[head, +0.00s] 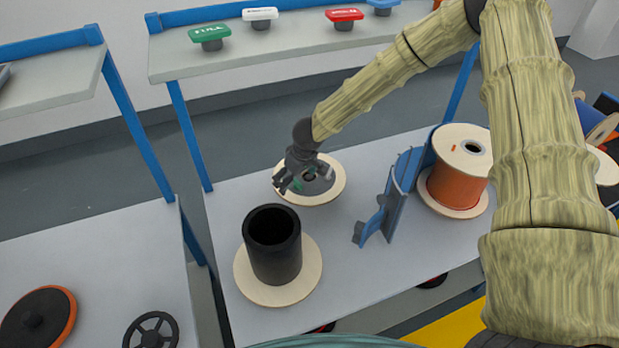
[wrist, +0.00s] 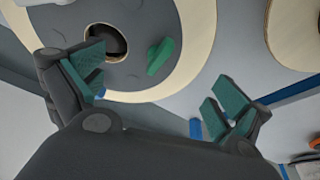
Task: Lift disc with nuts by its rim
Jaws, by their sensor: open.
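The disc (head: 337,187) is round with a pale wooden rim and a grey inner face. It lies flat on the light table behind the black cylinder. In the wrist view the disc (wrist: 201,35) fills the upper middle, with a dark round hole in its centre. A small green piece (wrist: 160,57) shows over its grey face; I cannot tell what it is. No nuts can be clearly made out. My gripper (head: 300,183) is over the disc's left part. In the wrist view my gripper (wrist: 155,92) is open and empty, left finger over the disc near the hole, right finger beyond the rim.
A black cylinder (head: 273,255) on a wooden flange stands in front of the disc. A blue stand (head: 395,195) and an orange spool (head: 455,185) are at its right. A raised shelf (head: 280,50) with coloured buttons runs behind. Bare table lies left of the disc.

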